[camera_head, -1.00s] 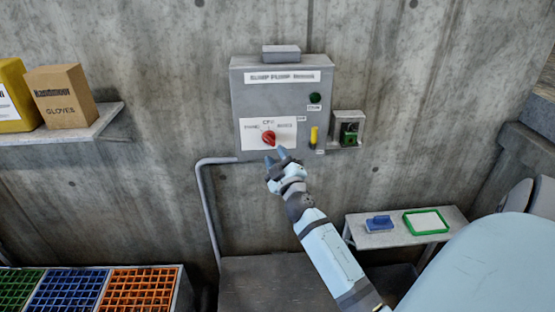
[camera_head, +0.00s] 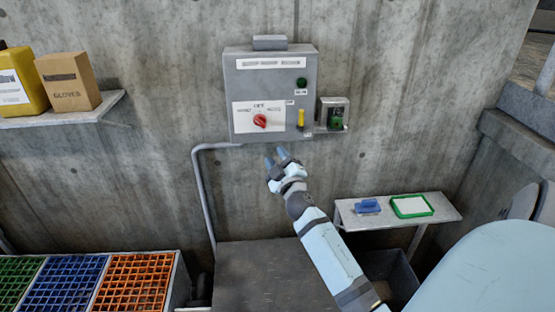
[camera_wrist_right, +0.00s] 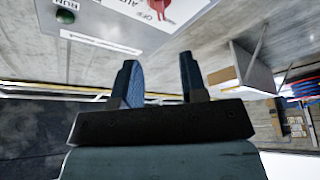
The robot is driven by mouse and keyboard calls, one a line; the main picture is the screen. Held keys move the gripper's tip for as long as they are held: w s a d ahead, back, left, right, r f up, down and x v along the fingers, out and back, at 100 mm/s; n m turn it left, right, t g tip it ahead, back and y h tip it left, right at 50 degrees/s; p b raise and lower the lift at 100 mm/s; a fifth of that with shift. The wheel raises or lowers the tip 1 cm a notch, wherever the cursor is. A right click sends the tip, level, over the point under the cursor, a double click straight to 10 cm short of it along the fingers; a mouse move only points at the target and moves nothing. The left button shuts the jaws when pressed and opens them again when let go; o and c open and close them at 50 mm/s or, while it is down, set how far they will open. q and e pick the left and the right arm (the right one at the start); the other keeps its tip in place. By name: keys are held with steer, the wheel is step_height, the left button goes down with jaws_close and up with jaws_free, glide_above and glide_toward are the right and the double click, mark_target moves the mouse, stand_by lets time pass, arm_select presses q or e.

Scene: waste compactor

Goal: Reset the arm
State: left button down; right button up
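My right gripper (camera_head: 277,157) is in front of the concrete wall, just below the grey control panel (camera_head: 271,81) in the head view. Its two blue fingers are apart with nothing between them; the right wrist view also shows the open fingers (camera_wrist_right: 160,82). The panel carries a red rotary knob (camera_head: 260,121) on a white plate; the knob also shows at the top of the right wrist view (camera_wrist_right: 178,10). The gripper is clear of the knob. My left gripper is not in view.
A small green-switch box (camera_head: 333,114) is beside the panel. A shelf (camera_head: 62,117) with a yellow container and glove box is at left. A small shelf (camera_head: 437,210) at right holds a blue item and green-framed tray. Coloured grid bins (camera_head: 134,283) stand lower left.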

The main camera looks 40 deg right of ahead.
stand_by(0.3)
steer(key=s+a+f+m+g+y+p, duration=0.1)
steer(key=s+a+f+g+y, duration=0.3)
steer(key=s+a+f, duration=0.8)
steer(key=s+a+f+m+g+y+p, duration=0.1)
steer(key=s+a+f+g+y+p, duration=0.1)
steer(key=s+a+f+g+y, duration=0.2)
steer(key=s+a+f+y, duration=0.1)
steer(key=s+a+f, duration=0.3)
steer(key=a, duration=0.3)
steer(key=s+a+f+y, duration=0.2)
steer(key=s+a+f, duration=0.2)
steer(key=s+a, duration=0.1)
steer(key=shift+s+a+f+g, duration=0.3)
steer(key=shift+s+a+f, duration=0.1)
steer(key=shift+a, duration=0.45)
steer(key=shift+d, duration=0.15)
